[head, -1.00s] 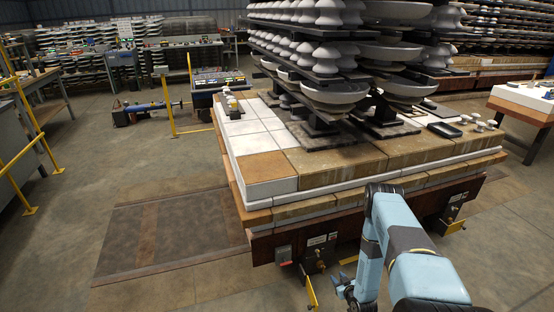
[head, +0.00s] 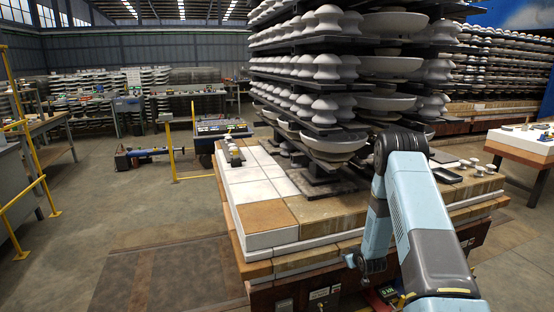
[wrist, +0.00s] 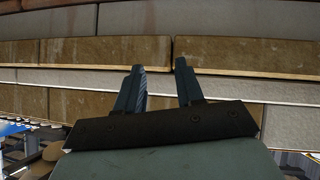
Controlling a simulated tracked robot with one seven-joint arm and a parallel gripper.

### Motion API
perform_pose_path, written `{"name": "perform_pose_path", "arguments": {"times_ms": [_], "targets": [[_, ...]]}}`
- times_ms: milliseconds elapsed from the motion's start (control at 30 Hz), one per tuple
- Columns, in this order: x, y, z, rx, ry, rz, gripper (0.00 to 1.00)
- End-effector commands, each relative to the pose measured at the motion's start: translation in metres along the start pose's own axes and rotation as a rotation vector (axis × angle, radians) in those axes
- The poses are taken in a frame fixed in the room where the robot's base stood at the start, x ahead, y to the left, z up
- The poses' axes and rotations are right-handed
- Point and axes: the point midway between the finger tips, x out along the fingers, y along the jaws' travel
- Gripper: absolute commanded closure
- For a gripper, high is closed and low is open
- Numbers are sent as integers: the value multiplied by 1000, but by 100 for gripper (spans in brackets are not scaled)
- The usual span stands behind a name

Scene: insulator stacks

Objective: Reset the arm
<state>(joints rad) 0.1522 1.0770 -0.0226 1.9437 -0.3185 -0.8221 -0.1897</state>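My arm (head: 408,205), light blue and dark grey, rises at the right of the head view and bends down at the elbow. My gripper (wrist: 159,66) shows in the wrist view with its two dark fingers apart and nothing between them. It points toward the layered brick side of the kiln-car base (wrist: 110,50). In the head view the end of the arm hangs by the front face of the base (head: 270,238), its fingers too small to make out.
Tall racks of grey-white insulators (head: 325,65) stand on the base, close behind my elbow. Small white pieces (head: 478,168) lie on its right part. A table (head: 525,145) stands right, yellow rails (head: 22,190) left. The floor at left (head: 110,220) is mostly clear.

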Motion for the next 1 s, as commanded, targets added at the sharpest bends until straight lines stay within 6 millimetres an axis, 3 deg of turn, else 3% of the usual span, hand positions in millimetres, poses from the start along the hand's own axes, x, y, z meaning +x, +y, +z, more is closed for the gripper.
{"name": "perform_pose_path", "arguments": {"times_ms": [33,100,500,1000], "targets": [[-9,6,-19,0,-4,7,63],[-21,11,-38,3,-19,15,63],[-107,35,-137,32,-99,54,63],[-243,39,-223,94,-190,88,63]]}}
